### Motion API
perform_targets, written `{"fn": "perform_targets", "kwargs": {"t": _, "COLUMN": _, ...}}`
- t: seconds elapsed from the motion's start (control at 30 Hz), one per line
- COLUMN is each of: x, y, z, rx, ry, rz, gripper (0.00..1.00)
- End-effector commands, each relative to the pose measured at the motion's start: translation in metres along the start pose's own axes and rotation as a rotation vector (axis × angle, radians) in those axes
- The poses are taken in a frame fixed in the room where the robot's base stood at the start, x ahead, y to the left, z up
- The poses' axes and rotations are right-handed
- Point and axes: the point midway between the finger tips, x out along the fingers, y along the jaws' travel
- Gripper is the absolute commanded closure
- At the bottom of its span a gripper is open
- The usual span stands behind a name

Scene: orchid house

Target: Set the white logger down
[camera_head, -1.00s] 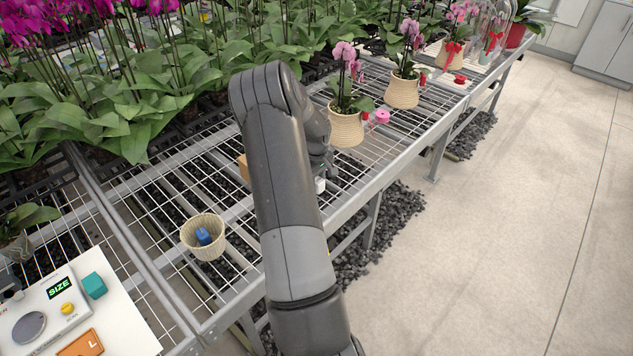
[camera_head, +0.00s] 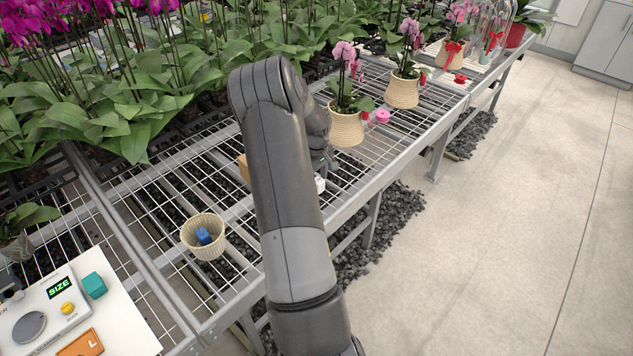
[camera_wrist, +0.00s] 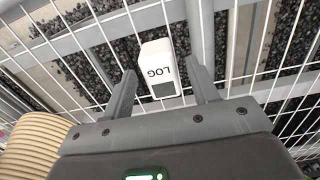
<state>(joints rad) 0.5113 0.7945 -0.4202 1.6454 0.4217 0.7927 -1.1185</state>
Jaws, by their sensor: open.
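The white logger (camera_wrist: 158,67) is a small white box marked LOG with a grey-green window. In the wrist view it rests on the white wire mesh of the bench (camera_wrist: 96,35). My gripper (camera_wrist: 162,88) is open, with one dark finger on each side of the logger's near end and a gap showing at both. In the head view a small white part of the logger (camera_head: 320,184) shows beside my arm, near the bench's front edge. My arm hides most of my gripper there.
A woven basket (camera_wrist: 30,140) stands close at the lower left of the wrist view. In the head view, a basket with a blue block (camera_head: 203,237) stands left of my arm and a potted pink orchid (camera_head: 346,128) right of it. A brown block (camera_head: 243,168) is partly hidden behind my arm.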

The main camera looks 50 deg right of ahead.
Motion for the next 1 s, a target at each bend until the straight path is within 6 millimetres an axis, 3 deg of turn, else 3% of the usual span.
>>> {"fn": "perform_targets", "kwargs": {"t": 0.2, "x": -0.05, "y": 0.0, "z": -0.001, "rx": -0.002, "ry": 0.003, "rz": 0.002, "gripper": 0.46}}
{"fn": "perform_targets", "kwargs": {"t": 0.4, "x": -0.085, "y": 0.0, "z": 0.0, "rx": -0.001, "ry": 0.002, "rz": 0.001, "gripper": 0.46}}
{"fn": "perform_targets", "kwargs": {"t": 0.77, "x": -0.103, "y": -0.002, "z": -0.001, "rx": 0.0, "ry": 0.002, "rz": 0.0, "gripper": 0.46}}
{"fn": "perform_targets", "kwargs": {"t": 0.87, "x": -0.114, "y": -0.014, "z": -0.005, "rx": 0.001, "ry": 0.017, "rz": -0.001, "gripper": 0.46}}
{"fn": "perform_targets", "kwargs": {"t": 1.0, "x": -0.15, "y": -0.054, "z": -0.013, "rx": 0.011, "ry": 0.062, "rz": -0.002, "gripper": 0.46}}
